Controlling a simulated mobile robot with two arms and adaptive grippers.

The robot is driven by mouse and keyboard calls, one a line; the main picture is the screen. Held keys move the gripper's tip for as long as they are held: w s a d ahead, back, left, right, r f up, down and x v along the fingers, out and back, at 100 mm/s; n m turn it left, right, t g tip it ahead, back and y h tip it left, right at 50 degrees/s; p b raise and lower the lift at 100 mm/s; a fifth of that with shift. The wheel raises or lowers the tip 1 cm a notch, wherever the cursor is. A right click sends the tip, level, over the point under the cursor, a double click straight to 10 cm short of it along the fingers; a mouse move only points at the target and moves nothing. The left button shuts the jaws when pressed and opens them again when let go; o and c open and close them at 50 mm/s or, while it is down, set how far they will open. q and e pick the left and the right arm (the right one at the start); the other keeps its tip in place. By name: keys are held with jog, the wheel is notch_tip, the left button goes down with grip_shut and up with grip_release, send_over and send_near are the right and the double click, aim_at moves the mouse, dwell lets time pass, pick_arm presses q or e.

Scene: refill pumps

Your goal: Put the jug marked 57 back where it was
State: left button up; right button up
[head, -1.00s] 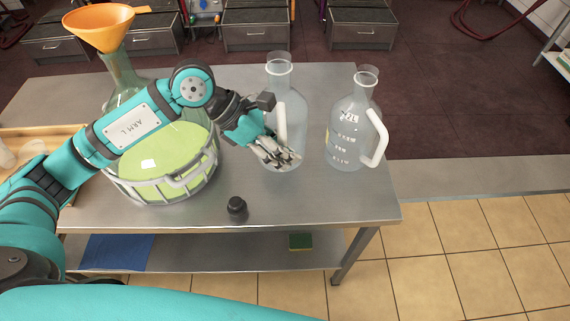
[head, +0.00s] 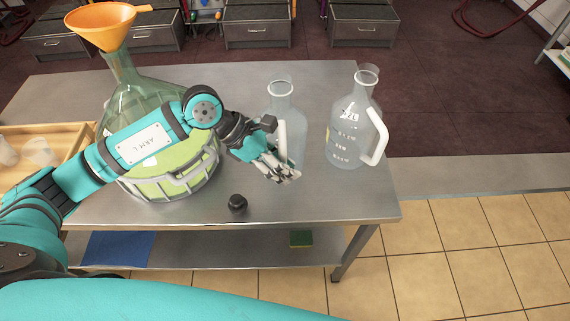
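A clear glass jug (head: 292,112) with a white handle is at my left gripper (head: 283,172), right of the big green vessel. The handle faces me, and the gripper appears shut on it. The fingers hide the handle's lower part and much of the jug's base, so I cannot tell whether it touches the table. A second clear jug (head: 342,128) stands upright to the right, handle on its right side, with white lettering. I cannot read a 57 on either jug. My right gripper is not in view.
The large green vessel (head: 148,92) holds an orange funnel (head: 100,22) and yellow-green liquid. A black stopper (head: 237,203) is near the front of the steel table (head: 330,205). A wooden tray (head: 62,150) is at the left. The front right of the tabletop is clear.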

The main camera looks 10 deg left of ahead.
pick_arm(q)
jog(key=shift+o, duration=0.4)
jog(key=shift+r, duration=0.15)
jog(key=shift+r+p, duration=0.2)
jog(key=shift+p, duration=0.15)
jog(key=b+v, duration=0.2)
jog(key=v, duration=0.9)
jog(key=shift+a+r+b, duration=0.3)
jog(key=shift+b, duration=0.05)
jog(key=shift+s, duration=0.1)
